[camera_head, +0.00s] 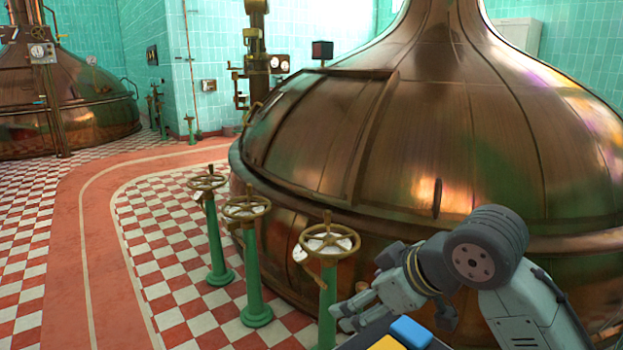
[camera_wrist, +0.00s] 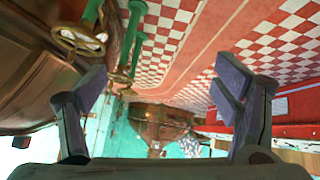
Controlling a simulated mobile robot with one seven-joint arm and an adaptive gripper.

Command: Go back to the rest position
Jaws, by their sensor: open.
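My gripper (camera_head: 350,312) is at the lower right of the head view, at the end of my grey arm. It is just right of the nearest valve wheel and its green post, and in front of the large copper kettle. In the wrist view my gripper (camera_wrist: 160,92) has its two fingers wide apart with nothing between them. The wrist view looks upside down, with the checkered floor at its top. I cannot tell whether the gripper touches the near post.
The large copper kettle (camera_head: 450,120) fills the right. Three green valve posts with handwheels (camera_head: 330,240) stand before it. A blue block (camera_head: 411,332) and a yellow one (camera_head: 386,343) show at the bottom edge. The red walkway (camera_head: 100,225) at left is clear. Another kettle (camera_head: 70,100) stands far left.

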